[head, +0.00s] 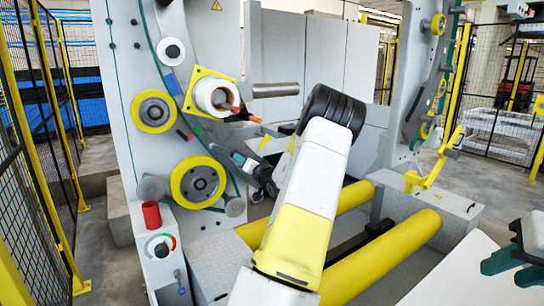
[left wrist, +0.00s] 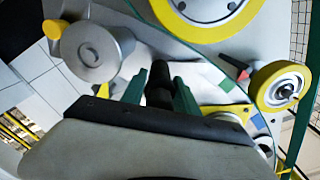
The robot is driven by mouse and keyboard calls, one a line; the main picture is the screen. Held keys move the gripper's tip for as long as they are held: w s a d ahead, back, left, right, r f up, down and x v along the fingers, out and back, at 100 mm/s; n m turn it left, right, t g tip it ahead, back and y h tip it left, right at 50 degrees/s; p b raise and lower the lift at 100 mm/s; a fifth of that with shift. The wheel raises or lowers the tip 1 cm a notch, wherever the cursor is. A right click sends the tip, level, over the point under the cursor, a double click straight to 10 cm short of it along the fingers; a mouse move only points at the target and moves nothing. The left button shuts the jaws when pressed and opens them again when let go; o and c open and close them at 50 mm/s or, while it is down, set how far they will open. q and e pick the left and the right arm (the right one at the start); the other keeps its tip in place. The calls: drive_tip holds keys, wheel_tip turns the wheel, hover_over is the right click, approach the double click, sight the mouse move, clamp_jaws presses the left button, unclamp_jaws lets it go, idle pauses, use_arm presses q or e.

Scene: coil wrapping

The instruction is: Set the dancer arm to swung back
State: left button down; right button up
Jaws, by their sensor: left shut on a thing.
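My left gripper (head: 238,158) is in front of the left machine panel (head: 125,75), right of the large yellow roller (head: 197,182). In the left wrist view its green fingers (left wrist: 160,90) are shut on a dark round handle (left wrist: 158,76), which I take for the dancer arm's. The rest of that arm is hard to make out behind the gripper. Coloured patches (left wrist: 206,71) and a red-tipped pointer (left wrist: 243,75) lie beyond the fingers. The pointer also shows in the head view (head: 185,135). My right gripper (head: 512,268) is empty at the lower right, its fingers apart.
A white core on a yellow square plate (head: 228,78) and a small yellow roller (head: 153,110) sit above the left gripper. A grey cylinder (left wrist: 92,50) stands close left of it in the wrist view. Long yellow rollers (head: 385,258) lie low at right. A mesh fence (head: 40,180) closes the left.

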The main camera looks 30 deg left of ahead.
use_arm(q)
drive_tip(key=f+m, duration=0.1)
drive_tip(key=s+f+m, duration=0.1)
drive_tip(key=m, duration=0.1)
drive_tip(key=shift+a, duration=0.2)
drive_tip(key=s+a+f+m, duration=0.3)
drive_tip(key=s+m, duration=0.3)
drive_tip(key=m, duration=0.4)
drive_tip(key=shift+a, duration=0.1)
idle(0.3)
drive_tip(key=c, duration=1.2)
unclamp_jaws()
drive_tip(key=shift+r, duration=0.1)
drive_tip(key=shift+o, duration=0.2)
